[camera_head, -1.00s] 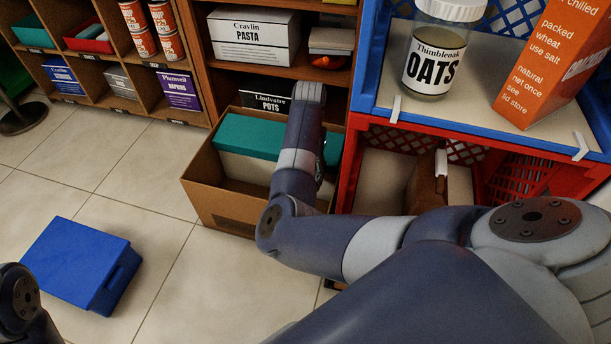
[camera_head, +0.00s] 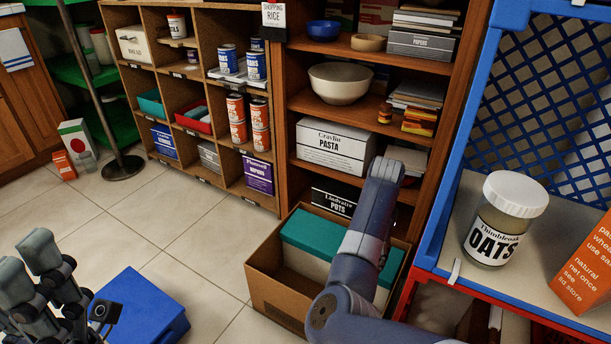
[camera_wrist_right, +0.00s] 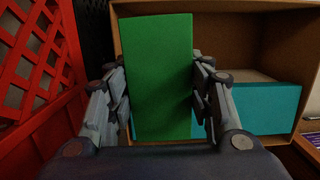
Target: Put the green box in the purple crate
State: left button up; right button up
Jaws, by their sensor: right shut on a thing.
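The green box (camera_wrist_right: 160,75) stands between the fingers of my right gripper (camera_wrist_right: 163,92) in the right wrist view. The gripper is shut on it, with fingers along its left and right sides. In the head view my right arm hides the green box and the right gripper. My left gripper (camera_head: 22,258) is at the bottom left of the head view, its two fingers apart with nothing visible between them. No purple crate shows in either view.
An open cardboard box (camera_head: 270,283) holds a teal-lidded box (camera_head: 325,240); its interior also shows in the wrist view. A blue crate (camera_head: 452,185) with an oats jar (camera_head: 497,230) sits on a red crate (camera_head: 425,292). A blue box (camera_head: 140,305) lies on the floor.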

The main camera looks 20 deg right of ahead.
jog(key=shift+r+p, duration=0.7)
jog(key=shift+r, duration=0.5)
